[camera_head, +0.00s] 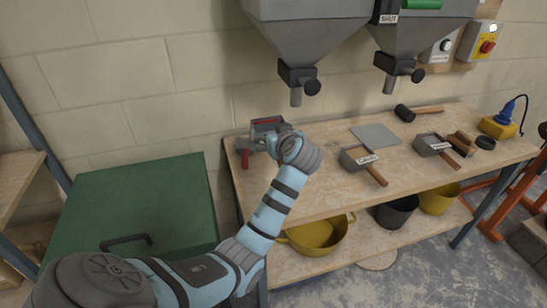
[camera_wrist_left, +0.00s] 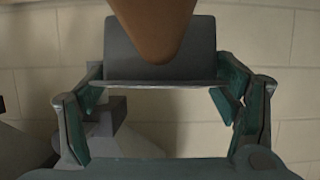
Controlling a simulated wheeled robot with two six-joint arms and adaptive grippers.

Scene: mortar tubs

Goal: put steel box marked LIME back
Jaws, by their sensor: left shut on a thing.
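My left gripper (camera_head: 277,138) is at the left end of the bench, shut on a grey steel box (camera_head: 270,122). In the left wrist view the box (camera_wrist_left: 160,45) sits between the two fingers (camera_wrist_left: 160,95), and an orange-brown tapered piece (camera_wrist_left: 155,20) hides part of it. I cannot read a label on this box. Two other steel boxes with wooden handles stand on the bench: one in the middle (camera_head: 353,160) and one further right (camera_head: 425,144). Their labels are too small to read surely. My right gripper is out of view.
Two grey hoppers with spouts (camera_head: 296,96) (camera_head: 389,84) hang above the bench (camera_head: 310,190). A grey plate (camera_head: 375,135), a mallet (camera_head: 405,113) and a yellow-and-blue device (camera_head: 498,127) lie on it. A green chest (camera_head: 135,205) stands left.

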